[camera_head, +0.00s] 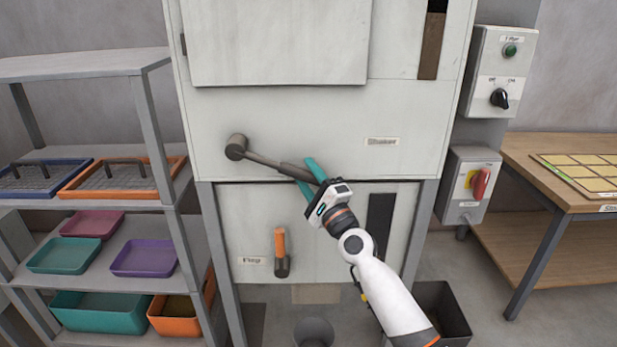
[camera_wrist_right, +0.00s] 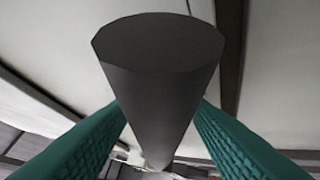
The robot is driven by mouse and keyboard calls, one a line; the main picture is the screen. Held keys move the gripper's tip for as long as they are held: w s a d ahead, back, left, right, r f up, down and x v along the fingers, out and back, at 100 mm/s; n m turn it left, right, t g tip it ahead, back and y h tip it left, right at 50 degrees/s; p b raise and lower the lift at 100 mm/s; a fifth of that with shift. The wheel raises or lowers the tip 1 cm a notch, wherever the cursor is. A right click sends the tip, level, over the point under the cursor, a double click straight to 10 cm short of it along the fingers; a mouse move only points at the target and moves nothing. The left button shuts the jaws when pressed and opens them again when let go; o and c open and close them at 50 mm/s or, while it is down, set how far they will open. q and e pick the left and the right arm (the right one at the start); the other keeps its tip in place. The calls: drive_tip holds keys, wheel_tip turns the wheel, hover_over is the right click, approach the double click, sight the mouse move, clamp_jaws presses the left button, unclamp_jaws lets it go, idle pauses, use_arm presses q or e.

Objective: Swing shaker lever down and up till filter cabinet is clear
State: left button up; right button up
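The shaker lever (camera_head: 265,160) is a dark bar on the pale grey filter cabinet (camera_head: 300,115). It runs from a round pivot hub (camera_head: 236,147) at the left to the right and slightly down, ending in a thicker dark grip. My right gripper (camera_head: 306,174) has its two teal fingers on either side of this grip. In the right wrist view the dark grip (camera_wrist_right: 160,90) stands between the fingers, which meet its sides and look closed on it. It hides the fingertips. A label, seemingly "Shaker" (camera_head: 382,141), is right of the lever. My left gripper is out of view.
An orange-handled lever (camera_head: 281,250) hangs on the lower panel. A control box (camera_head: 500,75) with a green lamp and black knob, and a red switch (camera_head: 481,184), are at the right. Shelves (camera_head: 85,65) with trays stand left, a wooden table (camera_head: 545,160) right.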

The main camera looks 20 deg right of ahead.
drive_tip(key=b+v, duration=0.1)
drive_tip(key=v, duration=1.1)
wheel_tip(320, 180, up, 5)
drive_tip(key=a+m+g+p, duration=0.1)
drive_tip(key=p, duration=0.6)
drive_tip(key=w+a+g+p, duration=0.1)
drive_tip(key=w+p, duration=0.1)
drive_tip(key=w, duration=0.1)
drive_tip(key=w+a+m+g+h+p, duration=0.1)
drive_tip(key=w+p, duration=0.1)
drive_tip(key=w, duration=0.2)
drive_tip(key=w+m+g+h+p, duration=0.1)
drive_tip(key=w+p, duration=0.1)
drive_tip(key=w, duration=0.2)
drive_tip(key=shift+a, duration=0.4)
